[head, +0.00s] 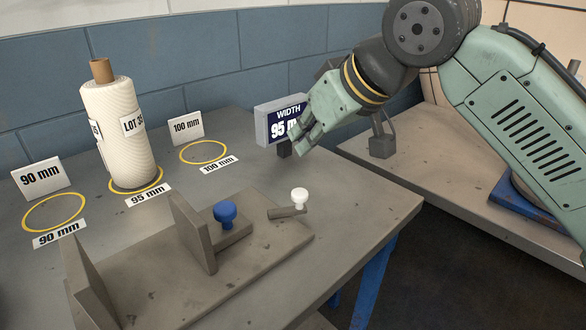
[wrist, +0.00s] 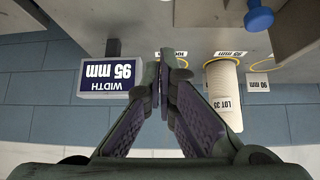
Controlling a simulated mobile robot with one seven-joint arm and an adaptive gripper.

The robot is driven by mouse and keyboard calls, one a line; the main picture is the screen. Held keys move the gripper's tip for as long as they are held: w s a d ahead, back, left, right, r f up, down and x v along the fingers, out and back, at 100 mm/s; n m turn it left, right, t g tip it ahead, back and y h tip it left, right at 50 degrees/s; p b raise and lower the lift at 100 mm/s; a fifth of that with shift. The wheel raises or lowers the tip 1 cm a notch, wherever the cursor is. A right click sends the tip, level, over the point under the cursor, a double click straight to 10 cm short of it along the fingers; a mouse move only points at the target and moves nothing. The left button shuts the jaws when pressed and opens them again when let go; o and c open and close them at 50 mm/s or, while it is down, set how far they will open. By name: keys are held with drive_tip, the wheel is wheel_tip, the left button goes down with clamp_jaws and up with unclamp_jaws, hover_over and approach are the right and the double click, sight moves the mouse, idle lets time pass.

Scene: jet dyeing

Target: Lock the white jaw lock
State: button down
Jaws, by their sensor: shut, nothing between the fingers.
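The white jaw lock is a white round knob (head: 299,195) on a short grey lever (head: 285,212), at the right end of the fixture's base plate (head: 262,238). I cannot make out the white knob in the wrist view.
A width display (head: 277,121) reading 95 mm stands just behind my gripper. A white fabric roll (head: 116,135) stands in the 95 mm ring. The 90 mm ring (head: 54,212) and 100 mm ring (head: 203,152) are empty. The table's right edge lies beyond the fixture.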

drive_tip(key=p+x, duration=0.1)
drive_tip(key=x, duration=0.9)
drive_tip(key=shift+s, duration=0.1)
drive_tip(key=shift+s+d+f+p, duration=0.2)
drive_tip(key=shift+s+d+p, duration=0.4)
drive_tip(key=shift+s+d, duration=0.5)
drive_tip(key=shift+s+d+f, duration=0.15)
drive_tip(key=shift+s, duration=0.25)
drive_tip(key=shift+d, duration=0.1)
drive_tip(key=shift+s+m, duration=0.1)
drive_tip(key=shift+m, duration=0.2)
